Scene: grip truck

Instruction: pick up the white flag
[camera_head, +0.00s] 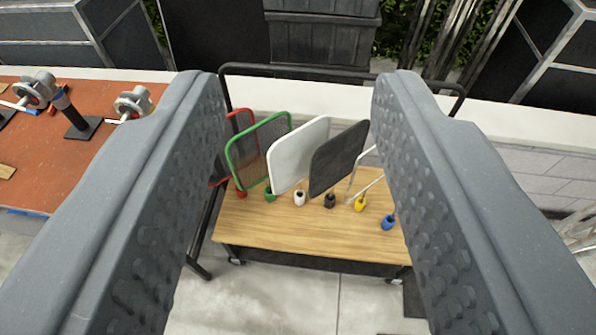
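The white flag (297,156) is a rounded rectangular panel on a small white base knob (299,198). It stands upright on a wooden-topped cart (300,232), between a green-framed mesh flag (257,148) on its left and a black flag (338,158) on its right. My gripper (298,85) is open and empty. Its two grey fingers frame the row of flags from left and right. The white flag shows between the fingers, apart from both. The left finger partly hides a red flag (240,122), and the right finger partly hides the things at the right end.
A yellow knob (360,203) and a blue knob (388,222) stand right of the black flag. The cart has a black handle rail (290,68) at the back. An orange-red table (50,160) with metal clamps is at left. The cart's front top is clear.

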